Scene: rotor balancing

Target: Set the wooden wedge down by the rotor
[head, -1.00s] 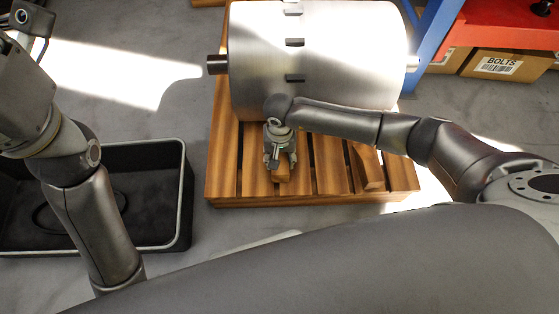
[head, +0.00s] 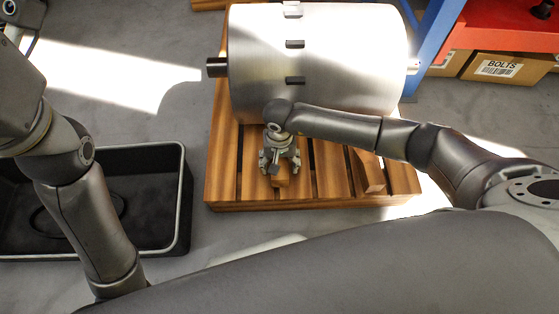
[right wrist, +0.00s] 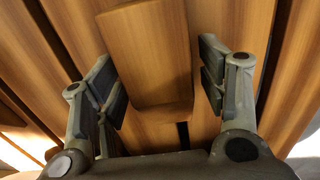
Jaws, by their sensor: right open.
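A wooden wedge (head: 280,182) lies on the slatted wooden pallet (head: 228,190), just in front of the big silver rotor (head: 320,60). It also shows in the right wrist view (right wrist: 150,50), resting on the slats. My right gripper (head: 280,168) is open, with one finger on each side of the wedge. In the right wrist view, gaps show between the wedge and both finger pads (right wrist: 157,75). A second wooden wedge (head: 372,174) stands on the pallet farther right. My left arm is at the left; its gripper is out of view.
A black tray with a grey rim (head: 184,200) stands on the floor left of the pallet. A blue post (head: 436,45), a red shelf (head: 510,28) and a cardboard box marked BOLTS (head: 498,66) are at the upper right. Floor is clear left of the rotor.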

